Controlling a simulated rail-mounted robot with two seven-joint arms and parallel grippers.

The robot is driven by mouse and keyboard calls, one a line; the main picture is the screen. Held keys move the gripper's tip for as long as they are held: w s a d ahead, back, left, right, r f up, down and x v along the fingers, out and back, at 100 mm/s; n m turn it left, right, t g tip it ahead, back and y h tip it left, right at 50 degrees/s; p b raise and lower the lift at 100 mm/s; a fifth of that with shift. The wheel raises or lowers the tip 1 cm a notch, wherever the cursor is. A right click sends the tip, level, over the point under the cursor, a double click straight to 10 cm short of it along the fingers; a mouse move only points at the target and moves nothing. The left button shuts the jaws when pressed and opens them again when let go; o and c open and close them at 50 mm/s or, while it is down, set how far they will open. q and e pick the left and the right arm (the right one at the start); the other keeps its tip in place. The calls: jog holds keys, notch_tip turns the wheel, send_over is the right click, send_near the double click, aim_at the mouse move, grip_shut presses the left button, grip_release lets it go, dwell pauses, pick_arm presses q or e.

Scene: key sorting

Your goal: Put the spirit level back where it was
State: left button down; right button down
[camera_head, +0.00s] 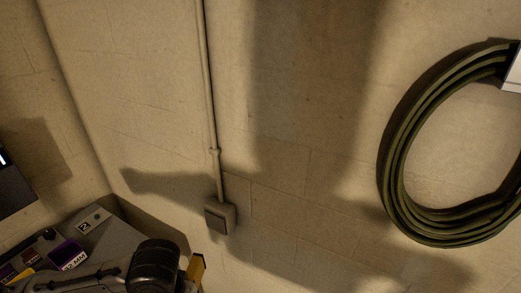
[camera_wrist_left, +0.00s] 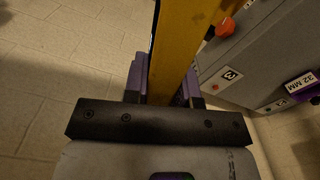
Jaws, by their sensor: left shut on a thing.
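The spirit level (camera_wrist_left: 182,40) is a long yellow bar. In the left wrist view it runs from between my jaws up to the top edge. My left gripper (camera_wrist_left: 164,84) is shut on it, with a purple finger on each side. In the head view a small yellow part of the level (camera_head: 197,266) shows at the bottom, beside my dark left wrist. The rest of the level is hidden or out of frame there. I do not see my right gripper.
A grey cabinet (camera_wrist_left: 238,72) stands close to the right of the level in the left wrist view, with an orange-red knob (camera_wrist_left: 225,28) and number labels. In the head view a switch box (camera_head: 219,217) and a coiled green hose (camera_head: 400,165) are on the block wall.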

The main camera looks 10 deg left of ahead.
pick_arm(q)
jog(key=shift+d+r, duration=1.05)
jog(key=shift+d, duration=0.15)
jog(key=shift+s+f, duration=0.1)
jog(key=shift+f, duration=0.1)
